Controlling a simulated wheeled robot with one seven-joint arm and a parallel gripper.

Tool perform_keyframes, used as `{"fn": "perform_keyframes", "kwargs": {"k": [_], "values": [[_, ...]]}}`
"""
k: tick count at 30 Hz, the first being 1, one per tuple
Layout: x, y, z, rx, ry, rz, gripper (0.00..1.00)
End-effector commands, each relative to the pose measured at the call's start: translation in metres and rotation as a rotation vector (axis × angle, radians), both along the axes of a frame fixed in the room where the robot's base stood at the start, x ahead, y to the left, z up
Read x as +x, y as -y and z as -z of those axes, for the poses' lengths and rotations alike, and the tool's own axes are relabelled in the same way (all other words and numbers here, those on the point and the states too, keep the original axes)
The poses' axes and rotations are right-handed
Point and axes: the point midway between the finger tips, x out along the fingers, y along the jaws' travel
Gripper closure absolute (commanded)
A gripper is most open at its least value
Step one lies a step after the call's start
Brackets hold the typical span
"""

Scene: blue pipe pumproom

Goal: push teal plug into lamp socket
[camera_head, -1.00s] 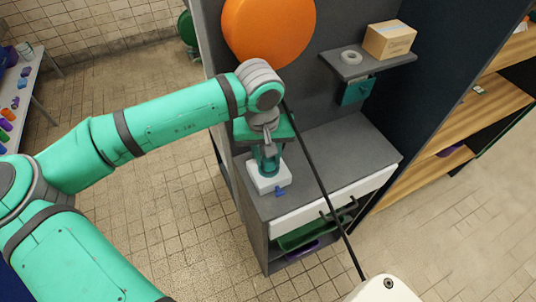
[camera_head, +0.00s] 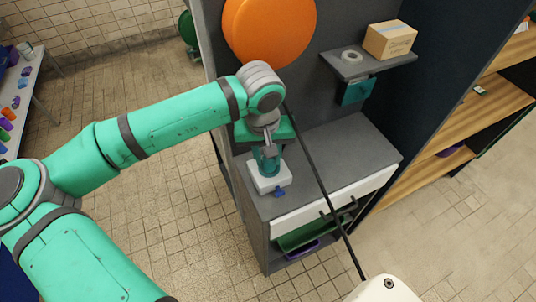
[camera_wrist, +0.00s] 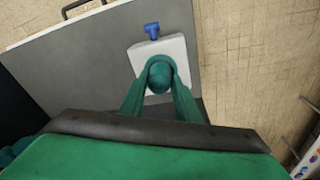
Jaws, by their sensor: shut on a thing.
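My gripper (camera_head: 268,160) points down over the left part of the grey counter. In the wrist view its two green fingers (camera_wrist: 159,75) are closed around the teal plug (camera_wrist: 160,76), a round-topped piece of nearly the same colour. The plug is right over a white block (camera_head: 271,181), which I take for the lamp socket; it also shows in the wrist view (camera_wrist: 178,46). The plug's lower end and the socket's opening are hidden, so I cannot tell how deep the plug sits. A small blue T-shaped piece (camera_wrist: 152,31) is at the block's edge.
The grey counter (camera_head: 325,155) is clear to the right of the block. A large orange disc (camera_head: 265,30) stands behind my wrist. A small shelf (camera_head: 365,66) holds a cardboard box (camera_head: 390,40) and a tape roll (camera_head: 351,57). A thin black rod (camera_head: 315,170) crosses in front.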

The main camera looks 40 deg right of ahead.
Motion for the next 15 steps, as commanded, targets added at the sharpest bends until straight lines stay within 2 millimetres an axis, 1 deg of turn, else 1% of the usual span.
{"fn": "perform_keyframes", "kwargs": {"k": [15], "values": [[0.0001,0.0,0.0089,-0.001,0.001,0.0,1.0]]}}
